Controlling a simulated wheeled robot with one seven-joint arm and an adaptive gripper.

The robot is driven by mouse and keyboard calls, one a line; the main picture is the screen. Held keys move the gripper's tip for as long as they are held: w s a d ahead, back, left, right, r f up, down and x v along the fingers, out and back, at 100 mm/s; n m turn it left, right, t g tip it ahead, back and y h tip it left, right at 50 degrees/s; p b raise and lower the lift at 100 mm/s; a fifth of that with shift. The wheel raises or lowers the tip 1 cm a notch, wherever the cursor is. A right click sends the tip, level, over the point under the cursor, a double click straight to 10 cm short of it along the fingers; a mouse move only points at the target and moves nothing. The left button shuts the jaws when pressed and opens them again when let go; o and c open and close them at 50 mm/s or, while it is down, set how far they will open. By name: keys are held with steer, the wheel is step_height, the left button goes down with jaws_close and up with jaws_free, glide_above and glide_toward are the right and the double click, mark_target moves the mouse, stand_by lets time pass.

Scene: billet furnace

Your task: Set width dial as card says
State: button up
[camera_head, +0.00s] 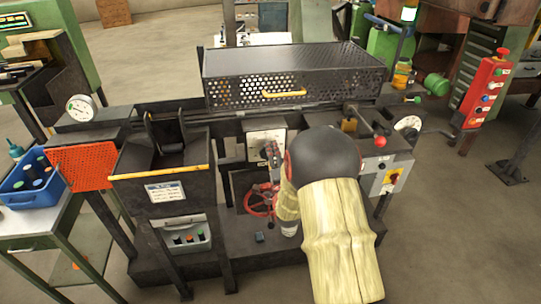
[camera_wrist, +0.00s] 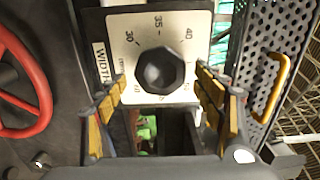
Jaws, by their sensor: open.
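The width dial (camera_wrist: 160,71) is a dark faceted knob on a pale plate (camera_wrist: 187,22) lettered WIDTH, with 30, 35 and 40 readable around it. Its pointer mark cannot be made out. My gripper (camera_wrist: 160,96) is open, its yellow-padded fingers at either side of the knob's lower part, with gaps on both sides. In the head view the dial plate (camera_head: 262,138) shows on the machine front, partly behind my gripper (camera_head: 268,152). A white card (camera_head: 165,192) is on the front of the dark bin; its text is too small to read.
A red handwheel (camera_wrist: 20,85) is beside the dial; it also shows in the head view (camera_head: 259,201). A perforated guard (camera_head: 290,72) with a yellow handle (camera_head: 284,94) is above. A red-knobbed lever (camera_head: 380,141) and a red button box (camera_head: 488,90) are to the right.

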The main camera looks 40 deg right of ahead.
steer(key=v, duration=1.1)
steer(key=shift+d, duration=0.15)
